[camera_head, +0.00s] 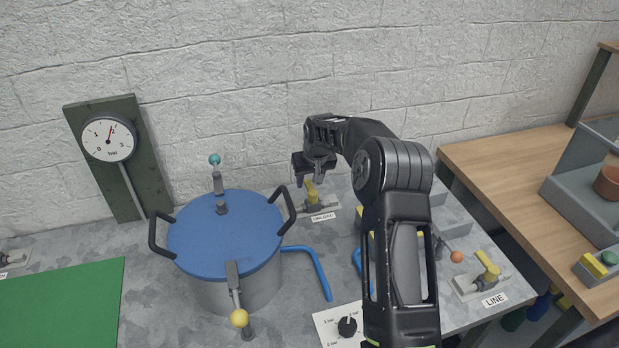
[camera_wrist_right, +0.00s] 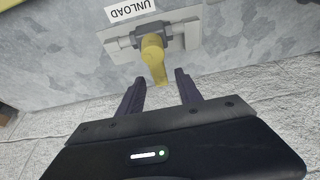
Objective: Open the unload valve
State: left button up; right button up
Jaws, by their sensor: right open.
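The unload valve has a yellow handle (camera_head: 311,191) on a grey body and plate, with a label reading UNLOAD (camera_head: 323,217). It stands on the metal bench right of the blue-lidded pot. In the right wrist view the yellow handle (camera_wrist_right: 153,57) points toward my fingers, ahead of the gap between them. My right gripper (camera_head: 311,180) is above the valve in the head view, partly overlapping it. Its two fingers (camera_wrist_right: 160,92) are apart and hold nothing; contact with the handle cannot be told. My left gripper is not in view.
The pot with a blue lid (camera_head: 223,235) and black handles stands left of the valve. A pressure gauge (camera_head: 109,139) is behind it. A LINE valve (camera_head: 484,272) is at right, a dial panel (camera_head: 341,327) in front. The wall is close behind.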

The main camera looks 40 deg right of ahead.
jog(key=shift+c, duration=0.2)
grip_shut()
dwell(0.3)
